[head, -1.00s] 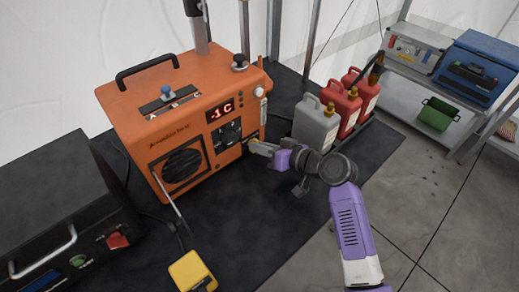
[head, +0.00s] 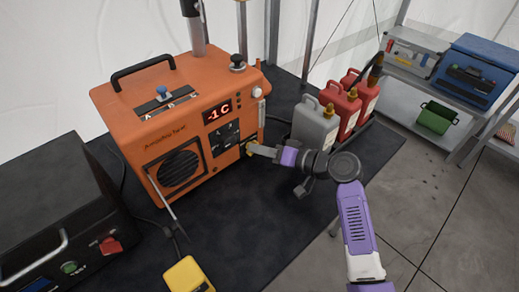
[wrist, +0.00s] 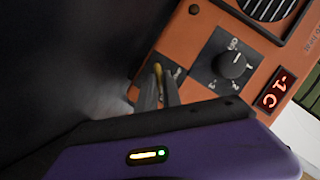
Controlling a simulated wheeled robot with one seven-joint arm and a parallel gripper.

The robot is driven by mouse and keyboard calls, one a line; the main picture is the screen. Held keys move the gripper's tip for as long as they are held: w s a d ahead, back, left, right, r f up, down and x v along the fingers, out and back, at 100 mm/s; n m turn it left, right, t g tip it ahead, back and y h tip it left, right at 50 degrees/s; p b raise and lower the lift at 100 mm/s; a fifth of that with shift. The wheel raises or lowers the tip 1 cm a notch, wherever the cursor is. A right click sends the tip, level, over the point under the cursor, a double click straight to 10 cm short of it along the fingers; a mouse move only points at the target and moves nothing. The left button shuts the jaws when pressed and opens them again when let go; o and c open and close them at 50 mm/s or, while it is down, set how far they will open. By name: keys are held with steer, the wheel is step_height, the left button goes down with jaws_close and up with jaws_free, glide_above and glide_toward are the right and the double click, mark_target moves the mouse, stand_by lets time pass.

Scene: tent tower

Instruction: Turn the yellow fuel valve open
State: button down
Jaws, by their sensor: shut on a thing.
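The orange heater (head: 185,125) stands on the dark mat, with a red "-1 C" display on its front. The yellow fuel valve (head: 250,149) is low on the heater's front right edge. In the wrist view, the yellow valve handle (wrist: 180,74) shows between the fingertips. My gripper (head: 255,150) reaches it from the right and is shut on the valve; its fingers (wrist: 160,86) also show in the wrist view. The fingers hide part of the valve. A black dial (wrist: 232,64) sits on the panel beside it.
Grey (head: 314,128) and red jerrycans (head: 343,110) stand just behind my arm. A black case (head: 50,205) is at the left and a yellow box (head: 187,275) at the front. A metal shelf (head: 400,85) stands at the back right.

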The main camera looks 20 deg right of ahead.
steer(key=c, duration=1.5)
jaws_free()
steer(key=shift+s, duration=0.1)
steer(key=v, duration=0.7)
steer(key=shift+s+d+b, duration=0.2)
steer(key=shift+s+b, duration=0.05)
steer(key=shift+b, duration=0.15)
